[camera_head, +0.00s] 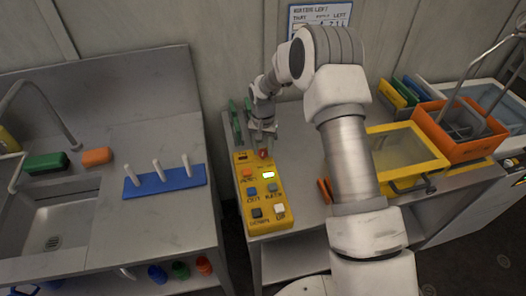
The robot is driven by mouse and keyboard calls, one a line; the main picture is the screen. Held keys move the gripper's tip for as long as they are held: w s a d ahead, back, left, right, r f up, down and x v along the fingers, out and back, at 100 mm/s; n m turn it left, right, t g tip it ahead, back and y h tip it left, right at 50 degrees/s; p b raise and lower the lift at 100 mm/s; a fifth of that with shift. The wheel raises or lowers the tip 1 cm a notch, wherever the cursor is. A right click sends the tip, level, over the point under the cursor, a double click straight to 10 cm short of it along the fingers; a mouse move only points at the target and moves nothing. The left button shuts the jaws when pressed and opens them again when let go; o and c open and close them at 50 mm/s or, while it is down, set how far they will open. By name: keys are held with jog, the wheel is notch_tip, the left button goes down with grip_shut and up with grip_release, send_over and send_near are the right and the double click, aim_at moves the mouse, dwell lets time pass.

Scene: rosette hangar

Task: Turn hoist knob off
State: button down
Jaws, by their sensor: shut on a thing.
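A yellow control box (268,215) lies on the grey bench in the middle of the head view. The fingertips are small here and hide part of the knob. Which way the knob is turned I cannot tell.
A blue peg rack (165,182) and a sink (50,225) are on the left counter. A yellow bin (405,150) and an orange crate (460,140) stand to the right behind my arm. Green items (236,125) stand close to the left of my gripper.

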aim_at(263, 152)
jog(key=n+b, duration=0.3)
jog(key=n, duration=0.2)
jog(key=shift+f, duration=0.1)
jog(key=shift+n+b, duration=0.7)
jog(key=shift+n, duration=1.7)
jog(key=shift+c, duration=2.1)
grip_release()
notch_tip(263, 152, up, 18)
jog(key=shift+f, duration=0.15)
